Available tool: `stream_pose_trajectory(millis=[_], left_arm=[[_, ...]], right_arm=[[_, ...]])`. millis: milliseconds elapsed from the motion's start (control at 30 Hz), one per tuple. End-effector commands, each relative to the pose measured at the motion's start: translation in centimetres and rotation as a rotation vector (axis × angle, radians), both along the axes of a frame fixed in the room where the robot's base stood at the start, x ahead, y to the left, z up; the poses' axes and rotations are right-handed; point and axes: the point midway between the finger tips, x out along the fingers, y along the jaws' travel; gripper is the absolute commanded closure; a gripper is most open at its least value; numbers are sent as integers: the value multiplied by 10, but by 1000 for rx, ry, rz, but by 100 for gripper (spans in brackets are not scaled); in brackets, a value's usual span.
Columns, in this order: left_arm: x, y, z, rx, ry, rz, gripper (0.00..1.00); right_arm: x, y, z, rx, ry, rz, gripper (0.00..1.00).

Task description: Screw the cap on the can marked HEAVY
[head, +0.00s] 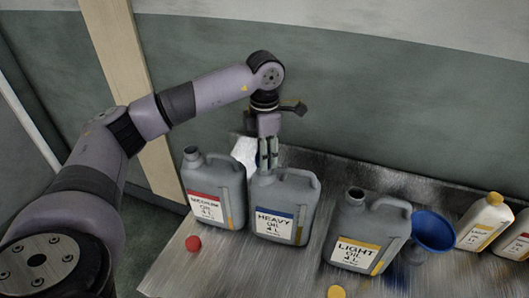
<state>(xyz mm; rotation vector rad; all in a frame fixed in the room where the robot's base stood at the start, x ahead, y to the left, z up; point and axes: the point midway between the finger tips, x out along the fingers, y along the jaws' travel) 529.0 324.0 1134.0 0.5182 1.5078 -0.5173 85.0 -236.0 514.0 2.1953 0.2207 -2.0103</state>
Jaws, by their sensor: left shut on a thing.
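The grey can marked HEAVY (285,209), with a blue label band, stands upright on the metal table between the other two cans. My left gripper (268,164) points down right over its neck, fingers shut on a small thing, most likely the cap. The cap itself is hardly visible between the fingers, and I cannot tell whether it touches the neck. My right gripper is not in view.
The MEDIUM can (216,192) stands close on the left, the LIGHT can (370,235) on the right, both uncapped. A red cap (193,243) and a yellow cap (336,291) lie in front. A blue funnel (433,230) and white bottles (484,222) stand at right.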

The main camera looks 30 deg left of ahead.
Motion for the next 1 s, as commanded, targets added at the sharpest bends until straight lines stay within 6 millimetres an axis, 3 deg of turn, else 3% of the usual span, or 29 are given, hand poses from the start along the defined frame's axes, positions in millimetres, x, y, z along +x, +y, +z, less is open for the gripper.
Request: stream_pose_trajectory(millis=[1000], left_arm=[[0, 0, -14, 0, 0, 0, 69]], right_arm=[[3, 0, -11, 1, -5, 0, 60]])
